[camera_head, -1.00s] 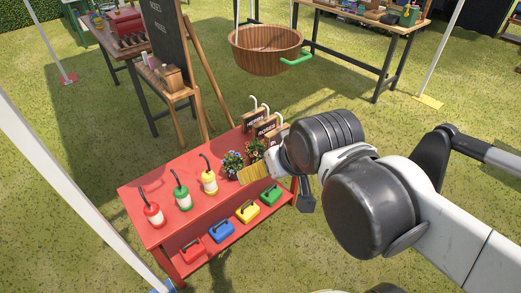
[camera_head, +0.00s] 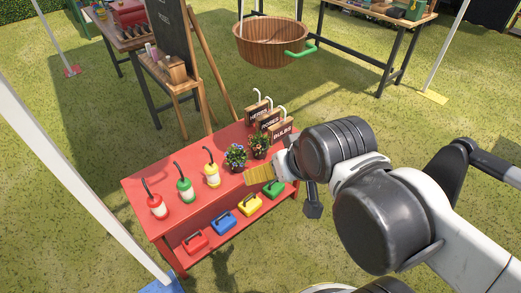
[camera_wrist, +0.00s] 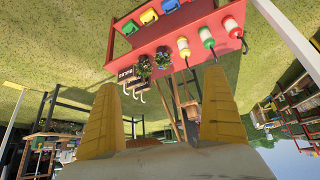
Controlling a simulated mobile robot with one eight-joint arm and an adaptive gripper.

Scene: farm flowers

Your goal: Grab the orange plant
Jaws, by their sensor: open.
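The orange plant (camera_head: 259,146) is a small potted plant with orange-red flowers on the red table (camera_head: 180,225). It stands upright, right of a potted plant with purple-blue flowers (camera_head: 235,156). My gripper (camera_head: 262,175) has yellow fingers and is in front of the two plants in the head view, apart from them. The wrist view is upside down. There the orange plant (camera_wrist: 143,66) and the purple plant (camera_wrist: 162,58) show beyond the gap between my spread, empty fingers (camera_wrist: 160,88).
Red, green and yellow bottles (camera_head: 185,188) with dark spouts stand left of the plants. Wooden signs (camera_head: 269,119) with white hooks stand behind them. Coloured boxes (camera_head: 223,222) sit on the lower shelf. A wooden tub (camera_head: 270,45) hangs behind. A white post (camera_head: 75,185) rises at left.

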